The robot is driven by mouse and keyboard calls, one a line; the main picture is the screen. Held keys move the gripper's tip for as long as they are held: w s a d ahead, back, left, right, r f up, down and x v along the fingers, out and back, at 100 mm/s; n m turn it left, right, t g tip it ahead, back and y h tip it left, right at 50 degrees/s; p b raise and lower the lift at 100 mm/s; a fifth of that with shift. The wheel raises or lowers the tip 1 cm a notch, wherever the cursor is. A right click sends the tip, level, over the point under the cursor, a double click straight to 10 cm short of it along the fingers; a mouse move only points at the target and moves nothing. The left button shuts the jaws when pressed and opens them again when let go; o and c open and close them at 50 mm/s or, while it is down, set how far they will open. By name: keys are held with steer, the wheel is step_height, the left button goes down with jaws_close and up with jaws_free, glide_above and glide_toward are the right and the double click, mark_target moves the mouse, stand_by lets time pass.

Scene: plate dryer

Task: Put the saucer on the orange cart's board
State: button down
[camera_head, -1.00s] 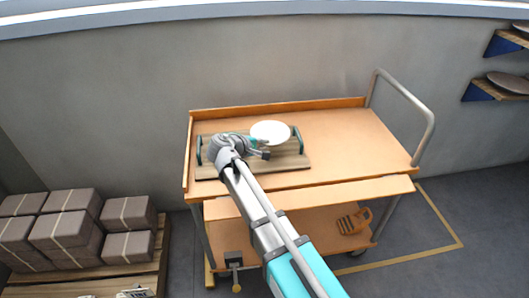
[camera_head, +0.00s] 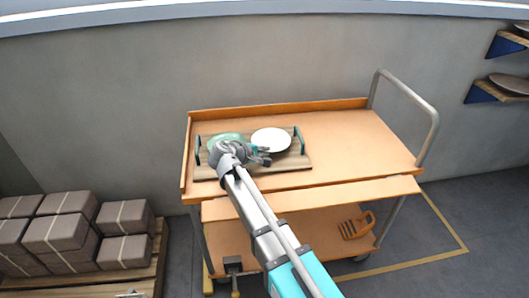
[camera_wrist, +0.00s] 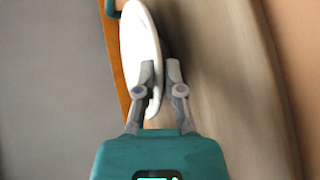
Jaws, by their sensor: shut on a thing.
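The white saucer (camera_head: 271,139) is over the right part of the wooden board (camera_head: 297,164), which has green handles and lies on the orange cart (camera_head: 350,145). My gripper (camera_head: 266,156) is shut on the saucer's near rim. In the wrist view the saucer (camera_wrist: 137,45) is seen nearly edge-on between my fingers (camera_wrist: 160,80), with the board's blurred wood (camera_wrist: 225,80) close beside it. The saucer looks tilted and very near the board; I cannot tell whether it touches.
The cart's right half is clear. A metal push handle (camera_head: 425,110) rises at the right. Wrapped boxes (camera_head: 60,232) stand on a pallet at the left.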

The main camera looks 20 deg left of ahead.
steer(key=shift+f, duration=0.15)
steer(key=c, duration=0.8)
jaws_free()
steer(key=shift+o, duration=0.2)
steer(key=shift+r, duration=0.2)
steer(key=shift+s+a+r+p, duration=0.15)
steer(key=shift+s+r+p, duration=0.1)
steer(key=shift+s+p, duration=0.15)
steer(key=p+v, duration=0.4)
steer(key=v, duration=0.5)
steer(key=shift+s+a+r, duration=0.1)
steer(key=shift+s+r, duration=0.05)
steer(key=shift+s, duration=0.2)
steer(key=shift+s+a+r, duration=0.15)
steer(key=shift+s+a, duration=0.1)
steer(key=shift+s, duration=0.3)
